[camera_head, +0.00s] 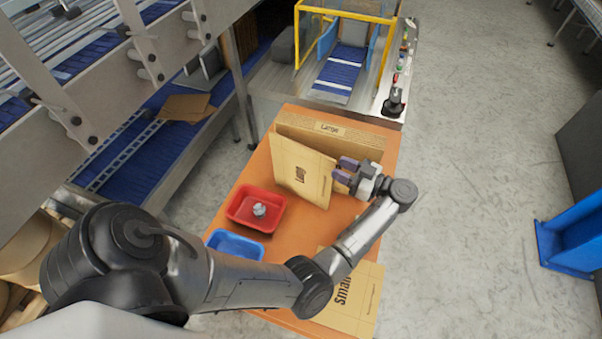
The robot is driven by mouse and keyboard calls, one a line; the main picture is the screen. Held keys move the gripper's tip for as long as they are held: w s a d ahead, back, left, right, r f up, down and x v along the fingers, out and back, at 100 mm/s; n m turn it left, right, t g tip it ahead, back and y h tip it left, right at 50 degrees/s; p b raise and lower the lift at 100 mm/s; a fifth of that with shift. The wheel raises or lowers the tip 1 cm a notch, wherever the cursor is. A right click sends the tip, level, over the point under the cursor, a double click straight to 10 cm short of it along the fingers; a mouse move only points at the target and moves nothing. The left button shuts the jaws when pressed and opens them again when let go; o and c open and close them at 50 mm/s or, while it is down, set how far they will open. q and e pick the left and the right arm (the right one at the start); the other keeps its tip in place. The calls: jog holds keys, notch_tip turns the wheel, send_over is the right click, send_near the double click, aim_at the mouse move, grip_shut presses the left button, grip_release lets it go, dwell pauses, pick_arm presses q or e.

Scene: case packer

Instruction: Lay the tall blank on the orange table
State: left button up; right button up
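The tall blank (300,172) is a flat tan cardboard sheet with a dark printed mark, whose word I cannot read. It stands on edge, near upright, over the orange table (258,183), angled in front of the large cardboard piece. My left gripper (341,170) is at its right edge, with one purple finger on each side of the sheet, and seems shut on it. Whether the sheet's lower edge touches the table I cannot tell. My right gripper is not in view.
A cardboard piece marked "Large" (345,138) stands at the table's back. A red tray (237,222) with a small grey object and a blue tray (222,240) sit at left. A blank marked "small" (362,300) lies flat at the front, partly behind my arm.

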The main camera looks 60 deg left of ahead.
pick_arm(q)
jog(key=shift+x, duration=2.6)
jog(key=shift+c, duration=0.4)
grip_shut()
